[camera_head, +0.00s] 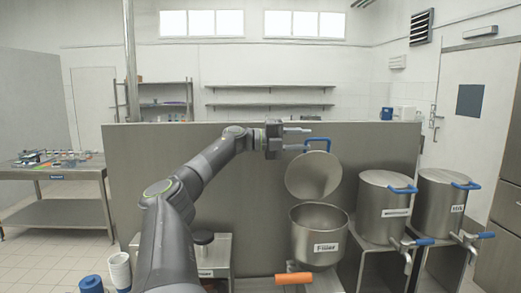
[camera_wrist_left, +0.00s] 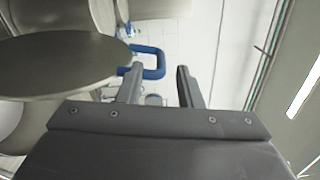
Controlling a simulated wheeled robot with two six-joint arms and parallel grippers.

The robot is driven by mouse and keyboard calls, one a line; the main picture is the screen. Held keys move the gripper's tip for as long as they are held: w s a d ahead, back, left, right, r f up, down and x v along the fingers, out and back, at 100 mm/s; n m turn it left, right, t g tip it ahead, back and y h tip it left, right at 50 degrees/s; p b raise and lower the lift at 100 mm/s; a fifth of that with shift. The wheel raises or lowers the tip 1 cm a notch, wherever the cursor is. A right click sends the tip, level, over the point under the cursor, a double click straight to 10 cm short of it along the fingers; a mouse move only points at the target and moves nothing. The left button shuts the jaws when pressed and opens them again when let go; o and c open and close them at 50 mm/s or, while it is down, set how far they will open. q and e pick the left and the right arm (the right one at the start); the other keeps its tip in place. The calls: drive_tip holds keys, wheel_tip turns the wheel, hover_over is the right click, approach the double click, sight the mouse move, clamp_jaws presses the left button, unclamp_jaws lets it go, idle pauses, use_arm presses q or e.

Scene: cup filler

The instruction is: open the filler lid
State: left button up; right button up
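The metal filler pot (camera_head: 318,240) stands with its mouth uncovered. Its round lid (camera_head: 313,178) is raised and tilted steeply up behind the mouth, with a blue handle (camera_head: 318,141) at its top edge. My left gripper (camera_head: 302,138) is open beside the handle, at the lid's upper left. In the left wrist view, my left gripper (camera_wrist_left: 160,80) has its two fingers spread apart. The blue handle (camera_wrist_left: 152,63) shows just past the fingertips, and the lid (camera_wrist_left: 55,62) fills the left side. Whether a finger touches the handle I cannot tell. My right gripper is not in view.
Two lidded metal pots, one in the middle right (camera_head: 384,212) and one farther right (camera_head: 440,207), stand on stands with blue-handled taps. An orange handle (camera_head: 293,278) sticks out below the filler. Cups (camera_head: 119,270) stand at the lower left. A grey panel (camera_head: 255,185) stands behind.

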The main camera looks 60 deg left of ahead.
use_arm(q)
drive_tip(key=b+v, duration=0.8)
drive_tip(key=v, duration=0.5)
drive_tip(key=shift+b, duration=0.4)
drive_tip(key=shift+s, duration=0.1)
